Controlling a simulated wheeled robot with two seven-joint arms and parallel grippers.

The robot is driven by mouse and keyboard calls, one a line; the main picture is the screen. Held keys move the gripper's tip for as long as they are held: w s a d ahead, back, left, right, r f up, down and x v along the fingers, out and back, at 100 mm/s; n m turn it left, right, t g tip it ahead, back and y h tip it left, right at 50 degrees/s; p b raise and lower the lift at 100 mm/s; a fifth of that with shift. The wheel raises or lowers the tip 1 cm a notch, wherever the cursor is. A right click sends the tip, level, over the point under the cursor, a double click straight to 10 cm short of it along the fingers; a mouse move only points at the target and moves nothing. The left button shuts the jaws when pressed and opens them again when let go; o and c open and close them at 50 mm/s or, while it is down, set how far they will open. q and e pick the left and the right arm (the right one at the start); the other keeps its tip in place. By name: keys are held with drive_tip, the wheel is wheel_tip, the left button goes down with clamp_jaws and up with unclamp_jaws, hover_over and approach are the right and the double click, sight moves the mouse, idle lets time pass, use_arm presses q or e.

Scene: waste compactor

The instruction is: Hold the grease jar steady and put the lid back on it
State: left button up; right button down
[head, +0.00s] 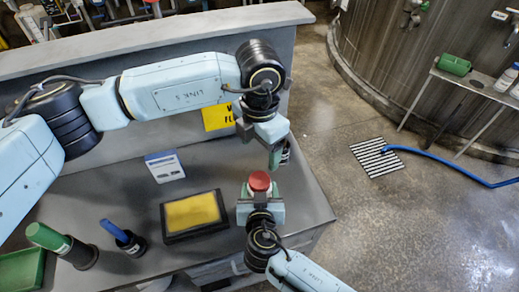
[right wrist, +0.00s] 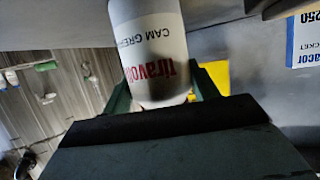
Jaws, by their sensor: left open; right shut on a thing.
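The white grease jar (right wrist: 155,60) with red and black lettering stands between the two green fingers of my right gripper (head: 260,203), which is shut on it. In the head view a round red cap (head: 260,181), which looks like the lid, shows on top of the jar. I cannot tell how firmly it sits. The jar's top is hidden in the right wrist view. My left gripper (head: 273,153) is open, points down, and is just above and behind the red cap, apart from it.
A yellow pad in a black tray (head: 195,215) lies left of the jar. A white and blue box (head: 165,166), a blue-handled tool (head: 122,237) and a green-topped cylinder (head: 62,244) stand farther left. The bench's right edge is close.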

drive_tip(key=shift+c, duration=1.6)
unclamp_jaws()
drive_tip(key=shift+s, duration=0.1)
drive_tip(key=b+v, duration=0.1)
drive_tip(key=v, duration=1.2)
drive_tip(key=shift+s, duration=0.15)
